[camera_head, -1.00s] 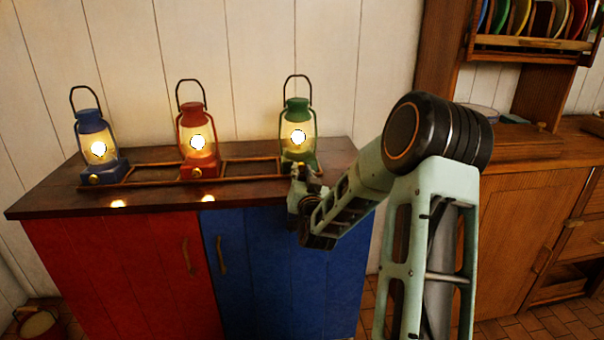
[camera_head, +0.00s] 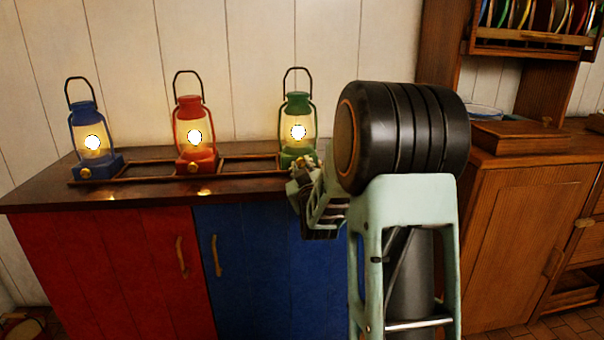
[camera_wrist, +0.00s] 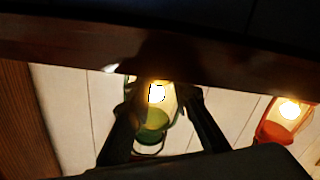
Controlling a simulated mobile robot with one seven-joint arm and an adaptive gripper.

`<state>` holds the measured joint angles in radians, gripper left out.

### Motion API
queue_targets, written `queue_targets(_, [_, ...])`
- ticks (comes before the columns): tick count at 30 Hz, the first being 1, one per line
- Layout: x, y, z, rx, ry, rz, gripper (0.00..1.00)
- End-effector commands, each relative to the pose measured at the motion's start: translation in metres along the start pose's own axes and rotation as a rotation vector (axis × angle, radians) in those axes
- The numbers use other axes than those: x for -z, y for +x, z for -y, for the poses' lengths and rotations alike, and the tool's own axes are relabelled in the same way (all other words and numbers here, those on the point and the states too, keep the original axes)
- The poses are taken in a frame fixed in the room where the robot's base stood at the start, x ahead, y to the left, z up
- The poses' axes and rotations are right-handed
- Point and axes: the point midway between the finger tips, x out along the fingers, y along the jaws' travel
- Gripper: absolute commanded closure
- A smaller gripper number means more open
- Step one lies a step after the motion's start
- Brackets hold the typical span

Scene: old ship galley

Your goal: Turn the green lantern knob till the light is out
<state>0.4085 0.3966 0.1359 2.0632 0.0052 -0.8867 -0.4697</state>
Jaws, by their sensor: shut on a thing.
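The green lantern (camera_head: 298,105) stands at the right end of the cabinet top, and its light is lit. In the wrist view the green lantern (camera_wrist: 154,122) appears upside down, glowing between my fingers. My gripper (camera_head: 303,168) is at the front of its base, where a little brass shows between the fingers. It is shut on the lantern knob, which is mostly hidden by the fingers. In the wrist view my gripper (camera_wrist: 158,92) has one dark finger on each side of the lantern.
A lit red lantern (camera_head: 187,112) and a lit blue lantern (camera_head: 84,120) stand to the left, each with a brass knob. A low wooden rack (camera_head: 246,158) runs along the cabinet top (camera_head: 150,190). A wooden sideboard (camera_head: 520,215) stands at right.

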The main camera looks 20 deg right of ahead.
Motion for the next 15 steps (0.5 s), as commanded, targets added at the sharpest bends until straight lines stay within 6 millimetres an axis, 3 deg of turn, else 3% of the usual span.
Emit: queue_targets(15, [-0.0003,0.0001,0.0003,0.001,-0.096,0.001,1.00])
